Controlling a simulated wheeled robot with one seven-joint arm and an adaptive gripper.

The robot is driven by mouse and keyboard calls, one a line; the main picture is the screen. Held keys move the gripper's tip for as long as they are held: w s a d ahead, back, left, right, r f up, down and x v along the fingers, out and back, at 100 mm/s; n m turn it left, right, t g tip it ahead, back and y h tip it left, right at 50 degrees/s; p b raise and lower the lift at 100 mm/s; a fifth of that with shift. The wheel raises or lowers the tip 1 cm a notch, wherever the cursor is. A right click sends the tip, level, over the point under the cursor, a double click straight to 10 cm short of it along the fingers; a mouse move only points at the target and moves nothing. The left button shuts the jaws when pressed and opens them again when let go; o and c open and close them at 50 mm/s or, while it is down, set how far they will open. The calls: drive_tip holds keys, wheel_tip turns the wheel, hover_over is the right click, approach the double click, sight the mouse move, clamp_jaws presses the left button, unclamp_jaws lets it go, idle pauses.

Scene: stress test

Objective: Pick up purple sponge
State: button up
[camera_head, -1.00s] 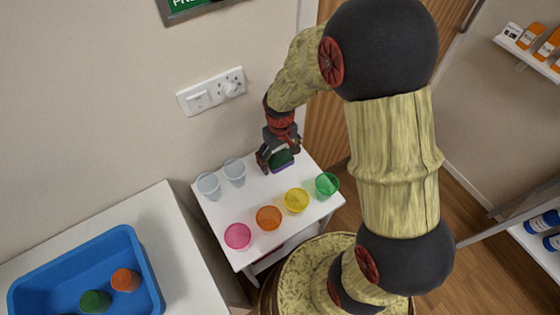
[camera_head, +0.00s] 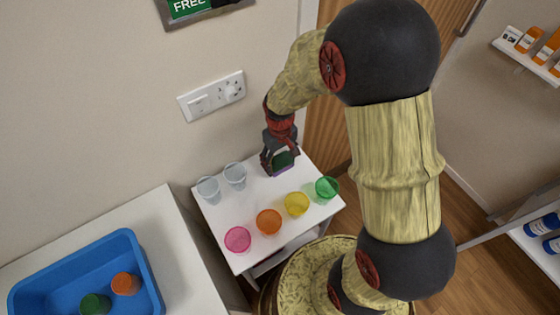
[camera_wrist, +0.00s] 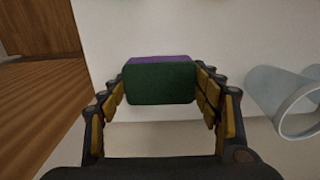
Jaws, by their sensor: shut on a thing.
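The purple sponge (camera_wrist: 160,81) is a small block with a dark green face and a purple side. It sits between the fingers of my gripper (camera_wrist: 160,88) in the wrist view, with finger pads touching both its ends. In the head view the sponge (camera_head: 281,162) shows at the back of the small white table (camera_head: 262,197), partly hidden by my gripper (camera_head: 279,160). My gripper is shut on it. I cannot tell whether the sponge touches the tabletop.
Two clear cups (camera_head: 208,189) stand left of my gripper; one clear cup (camera_wrist: 290,100) shows at the wrist view's right. Pink, orange (camera_head: 268,221), yellow and green (camera_head: 327,188) cups line the front. A blue tub (camera_head: 140,262) sits on the left counter.

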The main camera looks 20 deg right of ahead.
wheel_tip(320, 180, up, 3)
drive_tip(key=shift+f+p, duration=0.2)
drive_tip(key=shift+p, duration=0.45)
drive_tip(key=s+d+r+p, duration=0.2)
drive_tip(key=s+r+p, duration=0.3)
drive_tip(key=s+r, duration=0.4)
drive_tip(key=shift+s+d+r, duration=0.4)
drive_tip(key=shift+s, duration=2)
drive_tip(key=shift+o, duration=0.8)
drive_tip(key=c, duration=0.5)
